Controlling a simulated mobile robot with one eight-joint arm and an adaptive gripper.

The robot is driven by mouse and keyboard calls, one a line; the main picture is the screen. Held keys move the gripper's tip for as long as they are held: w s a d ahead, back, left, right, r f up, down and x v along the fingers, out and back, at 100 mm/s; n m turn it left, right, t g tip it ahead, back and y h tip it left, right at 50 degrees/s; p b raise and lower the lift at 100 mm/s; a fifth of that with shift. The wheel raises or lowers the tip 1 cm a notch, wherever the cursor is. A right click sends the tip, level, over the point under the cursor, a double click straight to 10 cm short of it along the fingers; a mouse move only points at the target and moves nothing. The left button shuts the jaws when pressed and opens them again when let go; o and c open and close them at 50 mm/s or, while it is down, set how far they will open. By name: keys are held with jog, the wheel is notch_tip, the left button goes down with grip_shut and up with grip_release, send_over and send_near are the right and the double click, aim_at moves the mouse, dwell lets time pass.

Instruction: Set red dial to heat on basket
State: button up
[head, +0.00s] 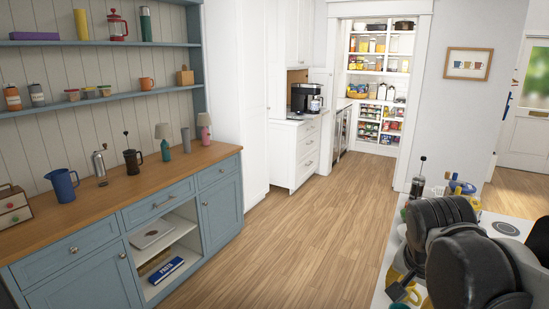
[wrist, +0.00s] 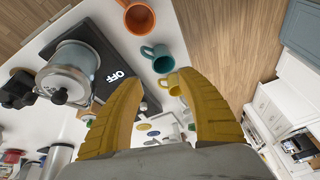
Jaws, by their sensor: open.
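No red dial can be made out in either view. In the wrist view, a silver lidded pot (wrist: 72,70) stands on a black plate (wrist: 108,97) with white "OFF" lettering, left of my gripper (wrist: 160,78). My gripper's two yellow ridged fingers are spread apart, with nothing between them. A white counter with small items shows through the gap, farther off. A basket (head: 357,94) sits on a pantry shelf in the head view, far from my arm. Whether it is the task's basket, I cannot tell. In the head view, my dark arm hides part of the right-hand counter.
Orange (wrist: 138,18), teal (wrist: 158,58) and yellow (wrist: 172,83) mugs stand near the fingers. A coffee maker (head: 306,97) stands in the far nook. A blue cabinet (head: 75,262) lines the left. The wood floor (head: 310,225) between is clear.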

jog(key=s+a+f+n+t+y, duration=0.2)
jog(key=s+a+n, duration=0.4)
jog(key=a+n, duration=0.3)
jog(key=shift+s+a+f+t, duration=0.25)
jog(key=shift+s+a+t, duration=0.05)
jog(key=shift+t, duration=0.5)
dwell(2.2)
